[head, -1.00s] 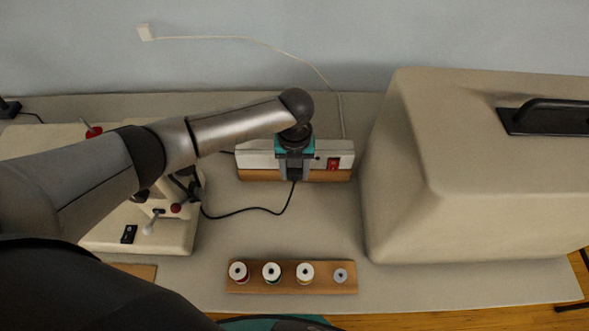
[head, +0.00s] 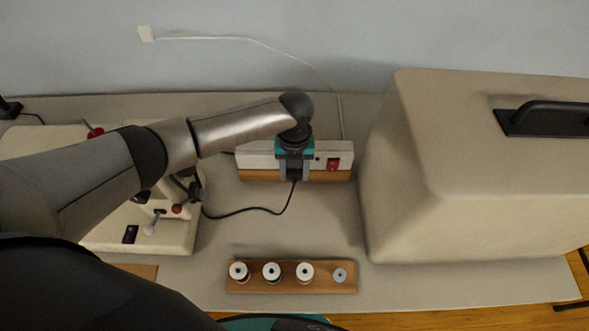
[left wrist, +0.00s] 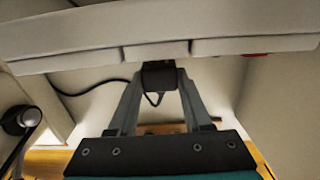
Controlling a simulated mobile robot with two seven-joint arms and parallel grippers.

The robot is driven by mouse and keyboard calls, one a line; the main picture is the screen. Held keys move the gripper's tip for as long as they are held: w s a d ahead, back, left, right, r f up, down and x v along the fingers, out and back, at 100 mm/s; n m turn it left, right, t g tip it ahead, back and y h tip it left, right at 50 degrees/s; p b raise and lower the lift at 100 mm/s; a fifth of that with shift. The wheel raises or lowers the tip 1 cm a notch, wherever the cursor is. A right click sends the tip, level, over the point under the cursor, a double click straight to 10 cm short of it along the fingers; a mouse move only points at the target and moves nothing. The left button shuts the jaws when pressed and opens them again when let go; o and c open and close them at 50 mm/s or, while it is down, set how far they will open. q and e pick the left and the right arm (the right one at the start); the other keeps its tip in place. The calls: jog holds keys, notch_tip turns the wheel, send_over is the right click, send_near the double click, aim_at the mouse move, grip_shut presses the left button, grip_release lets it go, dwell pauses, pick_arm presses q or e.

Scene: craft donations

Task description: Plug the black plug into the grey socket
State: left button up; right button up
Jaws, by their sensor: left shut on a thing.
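The black plug (left wrist: 158,75) is between the fingertips of my left gripper (left wrist: 160,84) in the left wrist view. The gripper is shut on it. In the head view my left gripper (head: 294,172) is over the middle of a pale power strip (head: 346,150) and hides most of the plug. In the left wrist view the plug's top meets the lower edge of the segmented pale strip (left wrist: 100,57). I cannot tell whether it is touching or inserted. The grey socket is not clearly visible behind the gripper. My right gripper is not in view.
The black cord (head: 250,210) runs to a cream sewing machine (head: 105,235) at left. A big beige case (head: 400,220) stands close at right. A wooden rack (head: 255,285) with several spools lies in front. The strip has a red switch (head: 333,164).

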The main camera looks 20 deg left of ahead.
pick_arm(q)
jog(key=shift+w+a+b, duration=0.2)
jog(key=shift+w+b, duration=0.25)
jog(key=shift+w, duration=0.15)
dwell(0.3)
jog(key=o, duration=1.3)
jog(key=shift+c, duration=0.2)
notch_tip(320, 180, up, 15)
jog(key=p, duration=0.2)
jog(key=shift+r, duration=0.1)
